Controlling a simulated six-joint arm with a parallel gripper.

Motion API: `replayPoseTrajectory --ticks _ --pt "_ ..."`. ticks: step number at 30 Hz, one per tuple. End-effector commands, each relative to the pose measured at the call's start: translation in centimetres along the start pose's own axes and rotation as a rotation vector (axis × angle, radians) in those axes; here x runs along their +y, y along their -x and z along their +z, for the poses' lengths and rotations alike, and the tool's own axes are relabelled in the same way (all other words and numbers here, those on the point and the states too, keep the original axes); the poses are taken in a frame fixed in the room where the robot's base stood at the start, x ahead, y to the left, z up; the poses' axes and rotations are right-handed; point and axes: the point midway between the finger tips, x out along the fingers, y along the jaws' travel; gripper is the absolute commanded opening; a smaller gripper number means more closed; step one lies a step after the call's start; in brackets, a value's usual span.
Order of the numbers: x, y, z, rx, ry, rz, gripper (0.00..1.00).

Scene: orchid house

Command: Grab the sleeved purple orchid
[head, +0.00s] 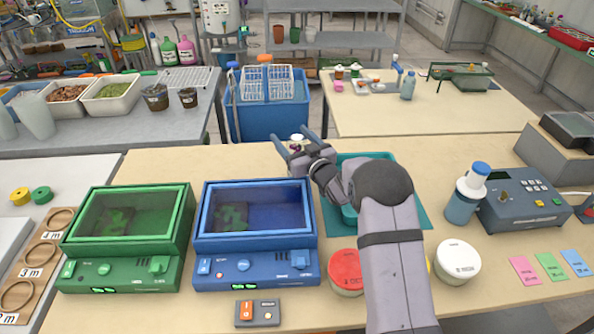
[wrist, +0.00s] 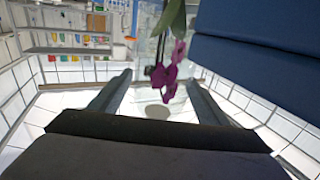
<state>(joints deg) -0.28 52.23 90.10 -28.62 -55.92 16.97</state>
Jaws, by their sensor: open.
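The purple orchid (wrist: 165,82) shows in the wrist view, its blooms hanging in the gap between my fingers. A clear sleeve (wrist: 149,50) appears behind and around it, and a green leaf (wrist: 174,18) is above the blooms. My gripper (wrist: 159,79) is open, with one finger on each side of the blooms; I cannot tell whether either touches. In the head view my gripper (head: 288,137) is at the far edge of the front bench, with a small pale and purple bloom just beyond it. The rest of the plant is hidden there.
A green-framed box (head: 128,225) and a blue-framed box (head: 254,220) stand left of my arm. A teal tray (head: 412,205) lies partly under my arm. A blue tub (head: 270,118) with white racks is behind my gripper. A large blue surface (wrist: 262,55) fills the wrist view's right side.

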Motion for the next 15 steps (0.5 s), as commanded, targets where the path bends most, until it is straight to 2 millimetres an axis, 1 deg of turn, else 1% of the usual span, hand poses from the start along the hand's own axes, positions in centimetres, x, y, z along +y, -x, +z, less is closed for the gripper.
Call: replayPoseTrajectory --ticks 3,11,12,13,14,15 --pt "-0.04 -0.59 -0.01 -0.001 0.000 0.000 0.70" --pt "-0.02 -0.70 0.08 -0.001 -0.001 0.000 0.70" --pt "-0.02 -0.70 0.08 -0.001 -0.001 0.000 0.65" --pt "-0.01 -0.70 0.07 -0.001 -0.001 0.000 0.58" --pt "-0.01 -0.69 0.07 -0.001 -0.001 0.001 0.51" --pt "-0.01 -0.69 0.07 -0.001 -0.001 0.000 0.41"
